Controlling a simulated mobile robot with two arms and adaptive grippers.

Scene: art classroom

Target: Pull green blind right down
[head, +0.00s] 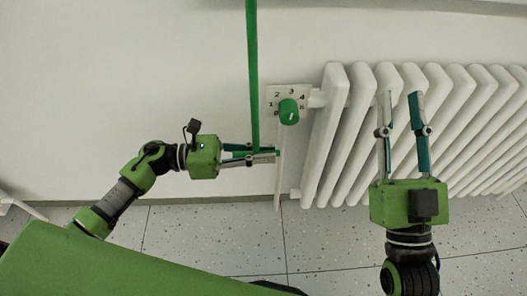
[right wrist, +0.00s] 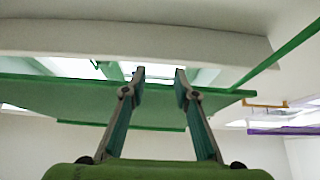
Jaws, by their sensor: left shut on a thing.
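A green strap (head: 252,75) hangs straight down in the head view, its top beyond the frame. My left gripper (head: 270,153) is shut on its lower end, just left of the radiator valve. In the right wrist view a wide green panel (right wrist: 60,103), seen from below, looks like the blind. A narrow green strip (right wrist: 285,50) runs slantwise at the upper right there. My right gripper (head: 402,97) is open and empty in front of the radiator. Its two fingers also show apart in the right wrist view (right wrist: 160,72).
A white ribbed radiator (head: 335,130) fills the right of the head view. A green valve knob (head: 289,111) on a numbered plate sits close to my left gripper. The tiled floor (head: 190,240) below is clear. White wall (head: 120,80) lies open at left.

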